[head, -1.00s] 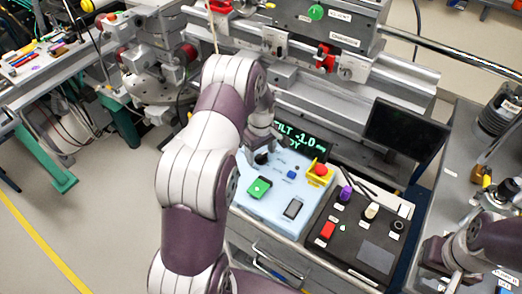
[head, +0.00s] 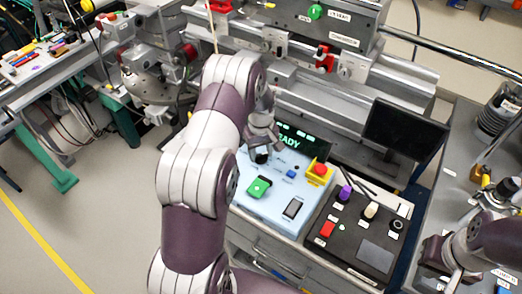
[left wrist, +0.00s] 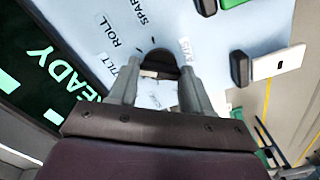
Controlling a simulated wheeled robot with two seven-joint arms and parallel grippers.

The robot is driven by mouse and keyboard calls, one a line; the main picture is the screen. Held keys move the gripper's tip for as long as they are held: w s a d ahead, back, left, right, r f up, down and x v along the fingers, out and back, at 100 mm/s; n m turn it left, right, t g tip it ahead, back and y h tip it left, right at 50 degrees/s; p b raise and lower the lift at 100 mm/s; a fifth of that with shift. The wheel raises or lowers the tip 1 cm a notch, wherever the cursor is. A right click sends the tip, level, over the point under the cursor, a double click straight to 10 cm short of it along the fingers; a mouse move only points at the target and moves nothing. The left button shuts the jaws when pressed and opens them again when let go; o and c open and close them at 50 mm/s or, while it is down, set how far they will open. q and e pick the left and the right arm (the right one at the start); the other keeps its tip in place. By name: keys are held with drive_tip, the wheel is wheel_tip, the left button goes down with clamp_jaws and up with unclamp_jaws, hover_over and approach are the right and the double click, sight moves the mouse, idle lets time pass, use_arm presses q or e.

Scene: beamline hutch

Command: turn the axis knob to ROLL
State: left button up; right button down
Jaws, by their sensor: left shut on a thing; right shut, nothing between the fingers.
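The axis knob (left wrist: 158,64) is dark and sits on a pale blue panel (left wrist: 215,40). In the left wrist view the labels TILT, ROLL and SPARE are printed around its left side. My left gripper (left wrist: 158,88) is shut on the knob, one finger on each side; the fingers hide part of it, and I cannot tell which label it points at. In the head view the knob (head: 261,157) shows dark below my left gripper (head: 263,146). The display (head: 292,143) behind reads READY. My right gripper (head: 438,262) is shut and empty at the right edge area.
The blue panel also carries a green button (head: 259,187), a black-framed switch (head: 292,208) and a red stop button on yellow (head: 319,171). A black control box (head: 345,240) with knobs stands to its right. A dark monitor (head: 405,130) stands behind it.

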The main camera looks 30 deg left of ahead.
sight(261, 154)
use_arm(q)
drive_tip(key=shift+m, duration=2.3)
drive_tip(key=o, duration=1.1)
drive_tip(key=shift+c, duration=0.2)
wheel_tip(261, 154, up, 13)
drive_tip(key=b, duration=0.1)
drive_tip(key=shift+f, duration=0.15)
